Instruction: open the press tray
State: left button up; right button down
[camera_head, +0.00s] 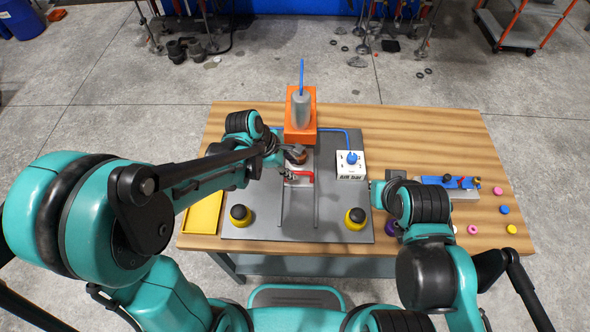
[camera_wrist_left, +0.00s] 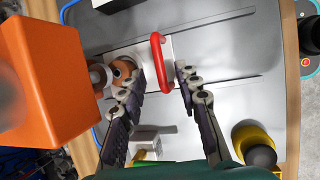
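The press (camera_head: 300,112) is an orange block with a grey cylinder, on a grey plate at the middle of the table. Its orange body is at the left in the left wrist view (camera_wrist_left: 40,80). The tray has a red handle (camera_head: 304,174), which also shows in the left wrist view (camera_wrist_left: 156,52), standing on a pale block (camera_wrist_left: 140,60). My left gripper (camera_head: 285,160) is over the tray area. In the left wrist view its fingers (camera_wrist_left: 160,76) are apart, one on each side of the handle's near end, with gaps visible. My right gripper (camera_head: 379,190) is right of the plate, its fingers unclear.
A white air box (camera_head: 350,164) with a blue knob stands right of the press. Two yellow-and-black buttons (camera_head: 240,215) (camera_head: 356,218) sit at the plate's front corners. A yellow tray (camera_head: 202,214) lies at left. Several small coloured pieces lie at right. Two rails (camera_head: 316,205) run forward.

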aim_at(298, 172)
pick_arm(q)
jog(key=shift+b+x, duration=0.3)
jog(key=shift+x, duration=1.2)
grip_shut()
jog(key=s+p, duration=0.1)
jog(key=s, duration=1.3)
jog(key=shift+s, duration=0.2)
grip_release()
